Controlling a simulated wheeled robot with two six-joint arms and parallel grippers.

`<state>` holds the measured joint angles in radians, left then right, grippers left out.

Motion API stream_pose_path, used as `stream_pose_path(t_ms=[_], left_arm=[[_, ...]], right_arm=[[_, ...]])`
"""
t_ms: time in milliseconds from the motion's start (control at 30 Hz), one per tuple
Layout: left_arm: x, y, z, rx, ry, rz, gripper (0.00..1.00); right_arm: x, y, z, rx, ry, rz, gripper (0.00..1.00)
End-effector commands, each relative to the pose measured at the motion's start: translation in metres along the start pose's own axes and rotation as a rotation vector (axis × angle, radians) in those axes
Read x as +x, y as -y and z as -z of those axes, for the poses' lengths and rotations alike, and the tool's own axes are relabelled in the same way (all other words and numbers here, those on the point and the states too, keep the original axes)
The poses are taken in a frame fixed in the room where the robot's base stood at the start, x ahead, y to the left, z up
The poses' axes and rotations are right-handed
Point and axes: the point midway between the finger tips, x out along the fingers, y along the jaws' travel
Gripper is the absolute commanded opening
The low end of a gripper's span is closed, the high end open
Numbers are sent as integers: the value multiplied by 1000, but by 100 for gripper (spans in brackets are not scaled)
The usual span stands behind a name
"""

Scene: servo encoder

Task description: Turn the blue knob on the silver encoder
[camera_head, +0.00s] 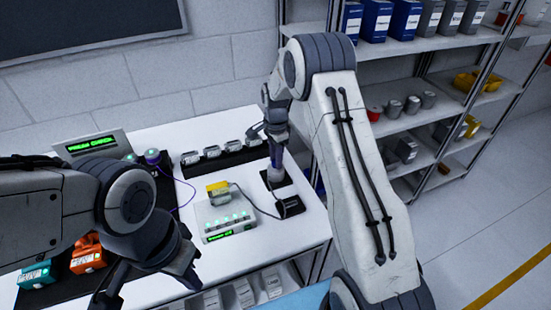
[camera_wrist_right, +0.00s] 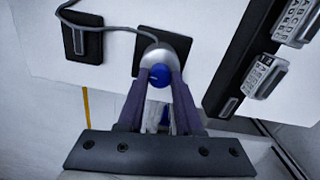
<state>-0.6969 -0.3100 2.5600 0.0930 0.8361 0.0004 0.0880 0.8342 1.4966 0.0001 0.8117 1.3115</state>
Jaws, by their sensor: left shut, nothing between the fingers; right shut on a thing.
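The silver encoder (camera_head: 275,174) stands upright on a black square pad on the white table in the head view; its rounded silver body (camera_wrist_right: 152,53) also shows in the right wrist view. The blue knob (camera_wrist_right: 157,76) is between the two purple fingers of my right gripper (camera_wrist_right: 160,80), which is shut on it. In the head view my right gripper (camera_head: 277,145) reaches the encoder from above, and its fingers hide most of the knob. My left gripper (camera_head: 108,292) is shut and empty at the lower left, well apart from the encoder.
A grey cable runs from a small black pad (camera_head: 290,207) to a silver box with green lights (camera_head: 222,218). A dark rack of several connectors (camera_head: 222,156) stands behind the encoder. Teal (camera_head: 37,273) and orange (camera_head: 88,255) devices sit at left. Shelves (camera_head: 415,120) stand at right.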

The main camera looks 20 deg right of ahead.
Motion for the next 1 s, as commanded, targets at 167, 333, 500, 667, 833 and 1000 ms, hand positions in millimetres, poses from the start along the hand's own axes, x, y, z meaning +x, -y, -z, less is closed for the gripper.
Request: stream_pose_path(t_ms=[167, 333, 500, 667, 833, 1000], left_arm=[[0, 0, 0, 0, 0, 0, 0], [0, 0, 0, 0, 0, 0, 0], [0, 0, 0, 0, 0, 0, 0], [0, 0, 0, 0, 0, 0, 0], [0, 0, 0, 0, 0, 0, 0], [1, 0, 0, 0, 0, 0, 0]], right_arm=[[-2, 2, 1, 24, -3, 7, 0], [-2, 2, 1, 29, -3, 7, 0], [-3, 2, 1, 28, -3, 7, 0], [-2, 2, 1, 28, -2, 6, 64], [-1, 1, 0, 28, -1, 3, 64], [-3, 1, 0, 28, -1, 3, 64]])
